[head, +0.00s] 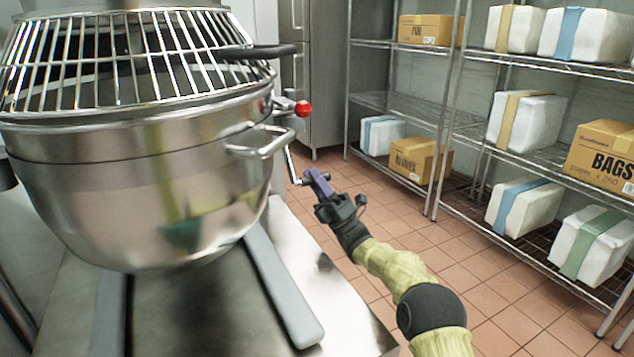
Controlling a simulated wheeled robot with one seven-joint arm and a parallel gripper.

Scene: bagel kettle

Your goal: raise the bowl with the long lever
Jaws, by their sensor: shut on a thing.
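The large steel mixer bowl (150,205) fills the left of the head view, with a loop handle (260,145) on its right side. It sits under the wire guard. The long lever (291,165) is a thin metal crank that comes down behind the bowl's right side and bends toward my gripper. My gripper (318,184) is to the right of the bowl, shut on the lever's lower end. The fingers partly hide that end. A short lever with a red ball knob (303,108) sticks out above, apart from my gripper.
A wire guard (130,60) with a dark handle (255,50) covers the bowl's top. The mixer's metal base (200,310) lies below. Wire shelves (455,110) with boxes and wrapped packs stand at the right. The tiled floor (490,290) between is clear.

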